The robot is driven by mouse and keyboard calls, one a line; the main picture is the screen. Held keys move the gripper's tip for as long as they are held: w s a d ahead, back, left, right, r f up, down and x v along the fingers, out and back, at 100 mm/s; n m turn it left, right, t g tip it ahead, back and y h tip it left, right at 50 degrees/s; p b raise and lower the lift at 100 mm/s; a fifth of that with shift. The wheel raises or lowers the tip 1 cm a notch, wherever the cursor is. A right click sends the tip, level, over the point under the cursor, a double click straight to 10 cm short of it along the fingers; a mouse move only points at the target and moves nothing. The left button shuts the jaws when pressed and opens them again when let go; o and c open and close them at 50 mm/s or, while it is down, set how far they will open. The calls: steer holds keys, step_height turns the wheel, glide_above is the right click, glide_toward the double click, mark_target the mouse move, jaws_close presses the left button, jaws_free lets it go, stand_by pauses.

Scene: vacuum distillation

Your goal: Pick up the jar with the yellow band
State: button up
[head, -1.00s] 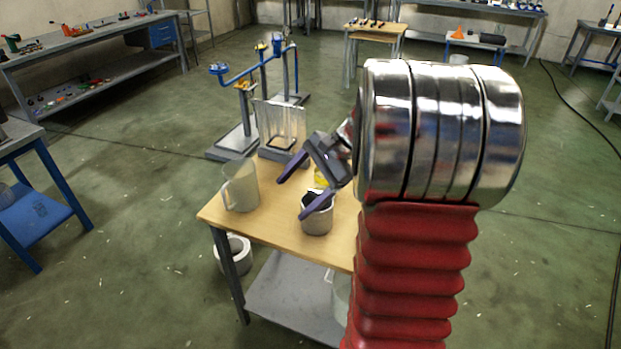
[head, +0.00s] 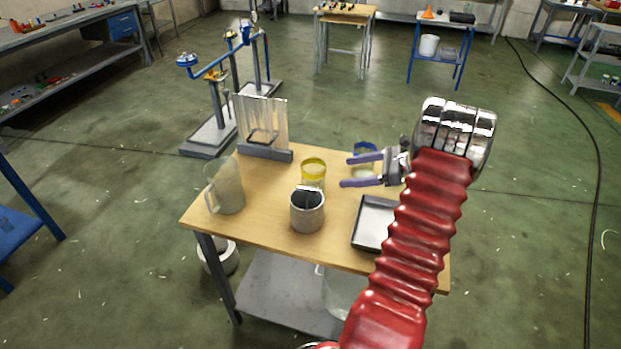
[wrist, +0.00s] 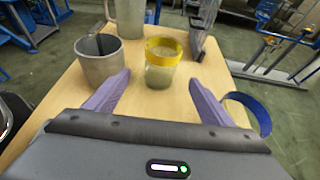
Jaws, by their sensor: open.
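The jar with the yellow band (head: 313,174) stands upright on the wooden table (head: 268,222), behind the grey pot. In the wrist view the jar (wrist: 162,64) is ahead of my gripper, between the lines of its two purple fingers but beyond their tips. My gripper (head: 345,172) is open and empty, to the right of the jar in the head view, with its fingers pointing left toward it. In the wrist view my gripper (wrist: 158,82) shows both fingers spread apart.
A grey pot (head: 307,213) with a dark item in it stands in front of the jar. A clear pitcher (head: 226,188) is at the left. A blue-banded jar (head: 364,150) is behind my gripper, a tray (head: 373,222) in front. A clear upright panel stand (head: 262,125) is at the back.

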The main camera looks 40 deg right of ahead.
mark_target(313, 177)
steer(key=shift+w+d+f, duration=0.1)
steer(key=shift+w+d, duration=0.05)
steer(key=x, duration=0.8)
steer(key=shift+w, duration=0.2)
steer(key=shift+f, duration=0.1)
steer(key=shift+x, duration=2.65)
steer(key=shift+s, duration=0.1)
steer(key=shift+c, duration=0.5)
steer(key=c, duration=1.1)
